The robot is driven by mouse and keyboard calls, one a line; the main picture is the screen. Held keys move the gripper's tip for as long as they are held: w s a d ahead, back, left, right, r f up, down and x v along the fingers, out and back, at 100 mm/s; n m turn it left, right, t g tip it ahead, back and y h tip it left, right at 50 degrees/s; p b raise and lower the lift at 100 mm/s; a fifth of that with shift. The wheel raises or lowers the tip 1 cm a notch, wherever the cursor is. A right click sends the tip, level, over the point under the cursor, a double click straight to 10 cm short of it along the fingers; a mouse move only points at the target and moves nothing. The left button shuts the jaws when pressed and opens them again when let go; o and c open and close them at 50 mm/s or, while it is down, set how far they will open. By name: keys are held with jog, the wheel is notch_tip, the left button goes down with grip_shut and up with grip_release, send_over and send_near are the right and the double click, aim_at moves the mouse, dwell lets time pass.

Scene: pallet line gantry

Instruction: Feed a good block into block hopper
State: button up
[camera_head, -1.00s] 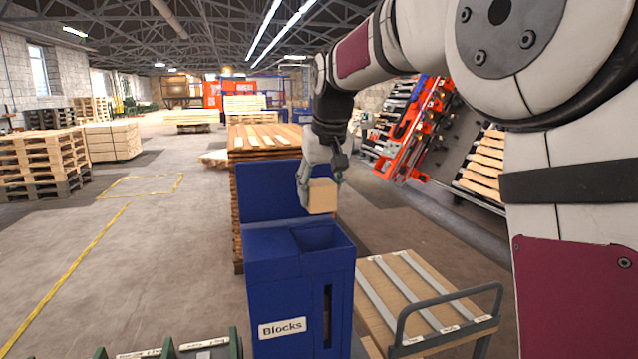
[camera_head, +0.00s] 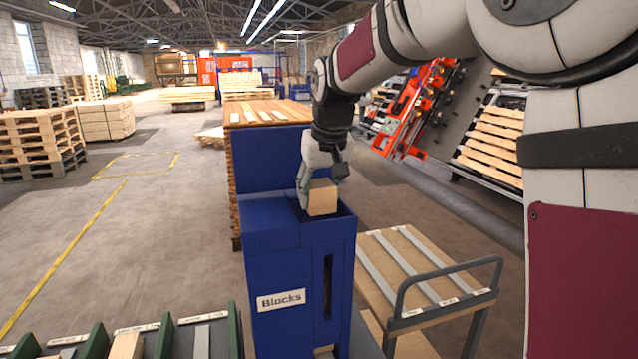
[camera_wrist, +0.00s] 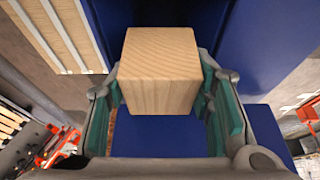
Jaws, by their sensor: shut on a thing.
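The wooden block (camera_head: 322,198) is pale and cube-shaped. My gripper (camera_head: 321,190) is shut on it and holds it at the open top of the blue block hopper (camera_head: 268,262), which has a "Blocks" label. In the wrist view the block (camera_wrist: 160,72) sits between the green-lined fingers of my gripper (camera_wrist: 165,100), with blue hopper surfaces (camera_wrist: 160,135) behind it. The block's lower edge is near the hopper's opening; I cannot tell how far it is inside. The visible block faces look clean.
A wheeled cart (camera_head: 425,285) with slatted boards stands right of the hopper. A rack with green dividers (camera_head: 163,338) is at the lower left. A timber stack (camera_head: 262,112) stands behind the hopper. Open floor lies to the left.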

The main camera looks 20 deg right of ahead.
aim_at(320, 209)
jog(key=shift+f+b, duration=0.4)
jog(key=shift+f, duration=1.2)
jog(key=shift+s, duration=0.25)
jog(key=shift+f, duration=0.4)
dwell(0.6)
jog(key=o, duration=1.2)
jog(key=shift+o, duration=0.2)
jog(key=v, duration=1.2)
